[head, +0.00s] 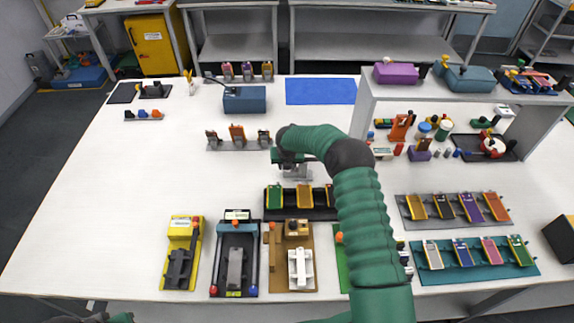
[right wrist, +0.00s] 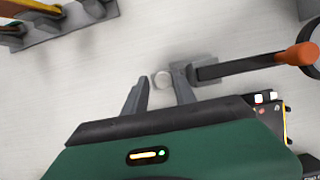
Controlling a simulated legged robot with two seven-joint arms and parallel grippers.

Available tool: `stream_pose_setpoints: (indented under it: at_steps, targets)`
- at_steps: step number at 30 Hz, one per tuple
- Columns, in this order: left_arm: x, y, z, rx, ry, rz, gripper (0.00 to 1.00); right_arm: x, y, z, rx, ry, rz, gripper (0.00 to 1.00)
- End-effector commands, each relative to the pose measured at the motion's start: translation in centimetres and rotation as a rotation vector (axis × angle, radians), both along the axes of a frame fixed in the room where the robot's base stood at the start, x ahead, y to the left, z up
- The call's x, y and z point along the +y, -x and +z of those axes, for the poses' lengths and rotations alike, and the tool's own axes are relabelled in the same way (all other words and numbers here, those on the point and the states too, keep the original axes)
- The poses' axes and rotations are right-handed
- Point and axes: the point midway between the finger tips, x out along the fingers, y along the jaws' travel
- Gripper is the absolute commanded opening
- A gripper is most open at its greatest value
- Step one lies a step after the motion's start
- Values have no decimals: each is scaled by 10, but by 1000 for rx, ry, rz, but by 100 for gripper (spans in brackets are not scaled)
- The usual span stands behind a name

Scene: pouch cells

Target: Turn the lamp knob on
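A grey base plate (right wrist: 208,70) with a dark arm and an orange joint (right wrist: 300,54) sits just right of the knob, partly behind the right finger. I cannot tell if this is the lamp. In the head view my right gripper (head: 290,165) is over the table's middle, and my arm hides things there. Only a green sliver of my left arm shows.
A rack of colored pouch cells (head: 300,214) stands just in front of my right gripper. Stations with clamps (head: 235,255) line the front edge. A grey shelf (head: 365,105) stands at the right.

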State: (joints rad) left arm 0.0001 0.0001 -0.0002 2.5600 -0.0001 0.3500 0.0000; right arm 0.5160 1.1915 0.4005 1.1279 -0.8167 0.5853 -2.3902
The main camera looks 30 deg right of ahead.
Motion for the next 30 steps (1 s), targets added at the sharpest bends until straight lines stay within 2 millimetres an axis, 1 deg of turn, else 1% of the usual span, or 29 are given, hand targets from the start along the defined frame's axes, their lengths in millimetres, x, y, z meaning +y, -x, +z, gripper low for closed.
stream_pose_setpoints:
  at_steps: [1,6,8,20,26,30]
  targets:
    - [0,0,0,0,0,0,36,-1,0,0,0,0,-1,28]
    - [0,0,0,0,0,0,36,0,0,0,-1,-1,-1,6]
    - [0,0,0,0,0,0,36,0,0,0,-1,-1,-1,0]
    - [0,0,-2,0,0,0,36,-1,-1,-1,-1,1,-32,0]
    - [0,0,-8,0,0,0,36,1,-2,-1,-3,2,-125,0]
    - [0,0,-14,0,0,0,36,1,-3,-2,-4,2,-230,0]
